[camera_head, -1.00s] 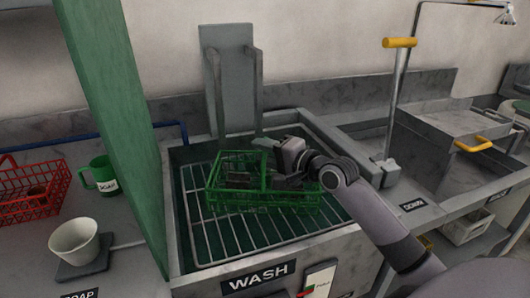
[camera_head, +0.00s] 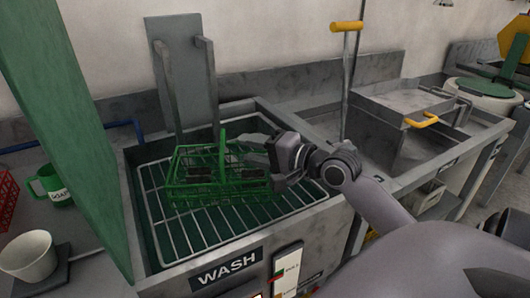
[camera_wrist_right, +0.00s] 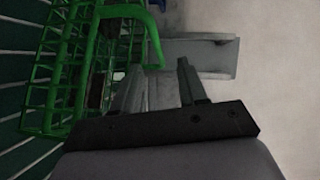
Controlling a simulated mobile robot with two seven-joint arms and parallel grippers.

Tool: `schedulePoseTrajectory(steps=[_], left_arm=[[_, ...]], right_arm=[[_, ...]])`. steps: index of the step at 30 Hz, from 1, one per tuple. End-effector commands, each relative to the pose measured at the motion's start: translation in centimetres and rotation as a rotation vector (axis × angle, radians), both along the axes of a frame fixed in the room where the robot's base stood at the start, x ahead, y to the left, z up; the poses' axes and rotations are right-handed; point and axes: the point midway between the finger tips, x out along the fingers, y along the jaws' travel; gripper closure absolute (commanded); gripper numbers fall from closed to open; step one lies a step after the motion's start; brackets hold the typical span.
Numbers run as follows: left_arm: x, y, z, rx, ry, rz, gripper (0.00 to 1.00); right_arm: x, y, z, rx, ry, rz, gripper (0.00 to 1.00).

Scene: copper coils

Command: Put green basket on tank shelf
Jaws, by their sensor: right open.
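The green basket (camera_head: 205,190), a wire basket with a raised handle, sits on the wire shelf (camera_head: 235,228) inside the wash tank (camera_head: 285,222). Dark parts lie in it. My right gripper (camera_head: 256,152) is open at the basket's right side, near the handle. In the right wrist view the basket (camera_wrist_right: 62,85) is left of the open fingers (camera_wrist_right: 157,82), and its handle reaches close to the left finger. Nothing shows between the fingers. My left gripper is out of view.
A green panel (camera_head: 70,130) stands left of the tank, and a grey upright plate (camera_head: 183,75) rises behind it. A white cup (camera_head: 30,255) and green mug (camera_head: 52,186) are at left. A yellow-handled lever (camera_head: 346,27) stands at right.

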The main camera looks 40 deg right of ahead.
Motion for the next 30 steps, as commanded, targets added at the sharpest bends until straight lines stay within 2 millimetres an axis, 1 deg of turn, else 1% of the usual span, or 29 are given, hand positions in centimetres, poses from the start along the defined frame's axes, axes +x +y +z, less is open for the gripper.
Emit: schedulePoseTrajectory(steps=[1, 3, 10, 30], left_arm=[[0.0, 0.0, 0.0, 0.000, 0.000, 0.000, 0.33], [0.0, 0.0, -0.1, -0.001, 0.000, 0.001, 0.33], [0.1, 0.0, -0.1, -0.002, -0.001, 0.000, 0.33], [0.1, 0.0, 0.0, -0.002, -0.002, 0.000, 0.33]], right_arm=[[-0.7, -0.2, 0.0, -0.003, 0.002, 0.000, 0.58], [-1.4, -0.4, 0.1, -0.001, 0.002, 0.000, 0.58], [-2.9, -0.7, 0.4, 0.000, 0.001, 0.000, 0.58], [-3.0, -0.8, 0.5, -0.001, 0.000, 0.000, 0.58]])
